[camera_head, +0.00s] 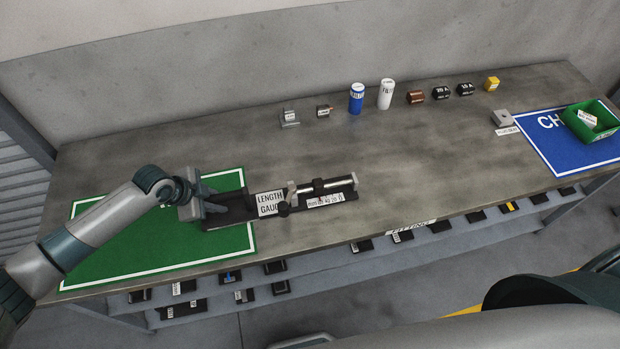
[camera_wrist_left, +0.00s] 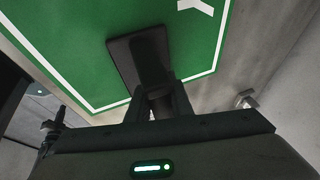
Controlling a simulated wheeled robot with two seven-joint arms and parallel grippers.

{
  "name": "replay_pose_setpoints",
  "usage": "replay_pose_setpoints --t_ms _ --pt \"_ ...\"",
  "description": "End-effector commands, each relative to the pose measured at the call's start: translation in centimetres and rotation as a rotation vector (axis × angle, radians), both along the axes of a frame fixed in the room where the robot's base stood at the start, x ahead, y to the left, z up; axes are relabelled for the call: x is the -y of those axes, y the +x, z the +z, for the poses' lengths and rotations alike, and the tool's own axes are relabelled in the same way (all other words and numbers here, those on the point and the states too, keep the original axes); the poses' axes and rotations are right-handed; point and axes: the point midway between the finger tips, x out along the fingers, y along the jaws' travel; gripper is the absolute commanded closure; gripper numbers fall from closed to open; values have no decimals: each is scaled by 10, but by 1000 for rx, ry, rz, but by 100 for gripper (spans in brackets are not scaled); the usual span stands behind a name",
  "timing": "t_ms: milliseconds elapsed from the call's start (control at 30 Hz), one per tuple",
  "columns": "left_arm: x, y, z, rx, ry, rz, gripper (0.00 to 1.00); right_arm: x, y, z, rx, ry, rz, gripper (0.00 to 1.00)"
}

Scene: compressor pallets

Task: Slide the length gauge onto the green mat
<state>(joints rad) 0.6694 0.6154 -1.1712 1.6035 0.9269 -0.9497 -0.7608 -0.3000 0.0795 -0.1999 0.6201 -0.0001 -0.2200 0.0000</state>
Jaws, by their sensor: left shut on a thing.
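The length gauge (camera_head: 270,203) is a long black base with a white label, a metal rod and a small scale. It lies on the table, its left end over the right edge of the green mat (camera_head: 130,253) and its right part on bare table. My left gripper (camera_head: 211,207) is shut on the gauge's left end. In the left wrist view my left gripper (camera_wrist_left: 158,103) is shut on a dark upright part of the gauge (camera_wrist_left: 138,62), with the green mat (camera_wrist_left: 200,62) beneath. My right gripper is not in view.
A blue mat (camera_head: 565,152) with a green bin (camera_head: 590,122) is at the right. A blue can (camera_head: 356,98), a white can (camera_head: 386,94) and several small blocks stand along the back. The shelf below the front edge holds several small dark parts. The middle of the table is clear.

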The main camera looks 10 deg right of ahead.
Motion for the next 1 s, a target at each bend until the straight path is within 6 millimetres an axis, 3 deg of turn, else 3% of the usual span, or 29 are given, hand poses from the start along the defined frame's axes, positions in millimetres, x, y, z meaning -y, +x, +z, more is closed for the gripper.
replay_pose_setpoints --t_ms 200,733,767,800,833,1000 --pt "-20 -2 -5 -7 11 3 100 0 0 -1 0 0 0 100" --pt "-22 -3 -6 -8 11 2 100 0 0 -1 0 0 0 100" --pt "-22 -3 -6 -8 11 2 73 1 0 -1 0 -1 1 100" --pt "-22 -3 -6 -8 10 1 64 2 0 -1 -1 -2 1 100" --pt "-22 -3 -5 -8 10 1 59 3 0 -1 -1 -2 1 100" --pt "-21 -3 -5 -8 8 1 59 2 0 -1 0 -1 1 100"
